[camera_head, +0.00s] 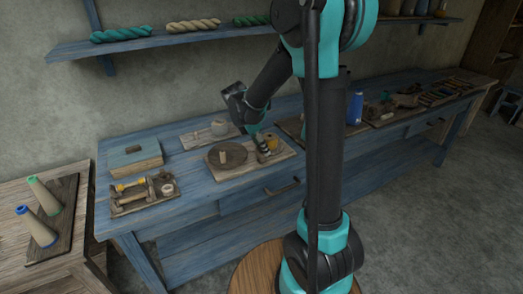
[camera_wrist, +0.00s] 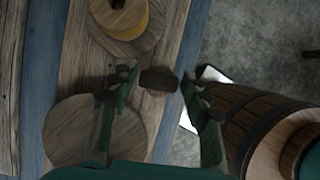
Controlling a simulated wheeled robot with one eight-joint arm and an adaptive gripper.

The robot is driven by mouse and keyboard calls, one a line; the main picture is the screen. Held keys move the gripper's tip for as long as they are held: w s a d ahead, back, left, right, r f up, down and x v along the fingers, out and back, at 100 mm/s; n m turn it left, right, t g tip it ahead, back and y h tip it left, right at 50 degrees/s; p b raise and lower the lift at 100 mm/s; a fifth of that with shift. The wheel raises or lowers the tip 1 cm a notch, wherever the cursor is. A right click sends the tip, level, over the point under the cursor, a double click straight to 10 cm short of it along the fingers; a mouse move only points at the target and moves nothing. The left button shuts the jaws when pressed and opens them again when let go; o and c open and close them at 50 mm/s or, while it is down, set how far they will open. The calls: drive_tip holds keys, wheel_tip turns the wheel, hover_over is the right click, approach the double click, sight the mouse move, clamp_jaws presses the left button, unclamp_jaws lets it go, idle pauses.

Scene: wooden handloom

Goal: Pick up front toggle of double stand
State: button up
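A small dark brown block (camera_wrist: 158,79), which looks like the front toggle, shows in the wrist view between my fingertips, near the edge of a wooden board. My gripper (camera_wrist: 160,80) is open, with one finger on each side of the block and gaps visible. I cannot tell its height above the board. In the head view my gripper (camera_head: 262,152) points down over the right part of the board (camera_head: 240,172), and the dark block cannot be made out there. The board carries a round disc (camera_head: 238,158) and a yellow-banded spool (camera_head: 272,143), which also shows in the wrist view (camera_wrist: 125,18).
A banded wooden barrel (camera_wrist: 245,115) stands close beyond the right finger. The blue bench (camera_head: 190,207) also holds a tool board (camera_head: 130,207), a blue-topped box (camera_head: 135,157) and a blue cylinder (camera_head: 355,108). A shelf (camera_head: 160,40) with yarn runs above.

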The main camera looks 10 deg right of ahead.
drive_tip(key=c, duration=0.4)
